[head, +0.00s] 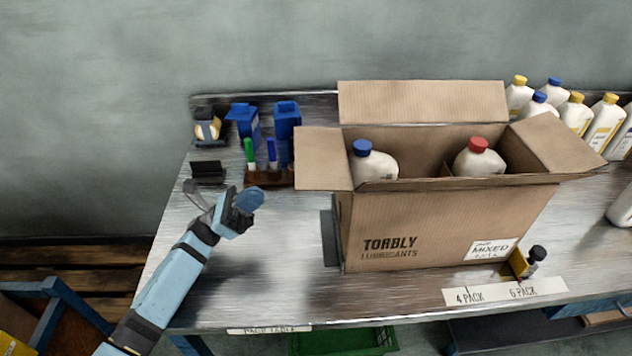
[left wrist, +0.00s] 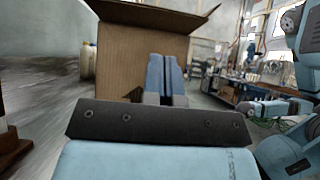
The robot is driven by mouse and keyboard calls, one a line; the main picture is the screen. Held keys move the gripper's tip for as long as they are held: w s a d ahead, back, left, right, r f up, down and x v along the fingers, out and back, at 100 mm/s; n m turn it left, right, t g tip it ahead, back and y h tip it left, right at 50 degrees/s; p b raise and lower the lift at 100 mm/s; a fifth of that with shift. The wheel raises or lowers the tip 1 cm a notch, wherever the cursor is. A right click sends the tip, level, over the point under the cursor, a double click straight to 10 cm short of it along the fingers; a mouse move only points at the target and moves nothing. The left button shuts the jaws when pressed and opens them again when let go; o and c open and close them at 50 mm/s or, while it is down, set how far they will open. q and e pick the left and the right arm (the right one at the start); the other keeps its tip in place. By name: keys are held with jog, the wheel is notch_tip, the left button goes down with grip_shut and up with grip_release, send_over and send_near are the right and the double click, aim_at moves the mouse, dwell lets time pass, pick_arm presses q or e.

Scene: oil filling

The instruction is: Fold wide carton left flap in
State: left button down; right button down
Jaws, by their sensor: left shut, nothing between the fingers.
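The wide carton (head: 440,228) stands on the metal table, open at the top. Its left flap (head: 322,158) sticks out to the left. The back flap (head: 422,102) stands up and the right flap (head: 572,143) is spread outward. A blue-capped bottle (head: 374,164) and a red-capped bottle (head: 479,160) show inside. My left gripper (head: 250,198) is shut and empty, left of the carton and apart from it, lower in the picture than the left flap. In the left wrist view the shut fingers (left wrist: 165,76) point toward the carton (left wrist: 120,62). My right gripper is not in the head view.
A holder with markers (head: 268,178) and blue boxes (head: 287,120) stand behind my left gripper. Several capped bottles (head: 575,112) stand at the back right. A small dark-capped bottle (head: 534,258) is at the carton's front right. The table (head: 270,280) is bare front left.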

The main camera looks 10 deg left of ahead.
aim_at(297, 162)
pick_arm(q)
jog(key=p+x, duration=0.2)
jog(key=x, duration=0.6)
jog(key=shift+d+r, duration=0.2)
jog(key=shift+r, duration=0.2)
jog(key=shift+d+r, duration=0.2)
jog(key=shift+d, duration=0.05)
jog(key=shift+w+d, duration=0.1)
jog(key=shift+d, duration=0.05)
jog(key=shift+r+p, duration=0.1)
jog(key=shift+p, duration=0.2)
jog(key=shift+r+y, duration=0.25)
jog(key=shift+y, duration=0.05)
jog(key=shift+r+p, duration=0.1)
jog(key=shift+p, duration=0.2)
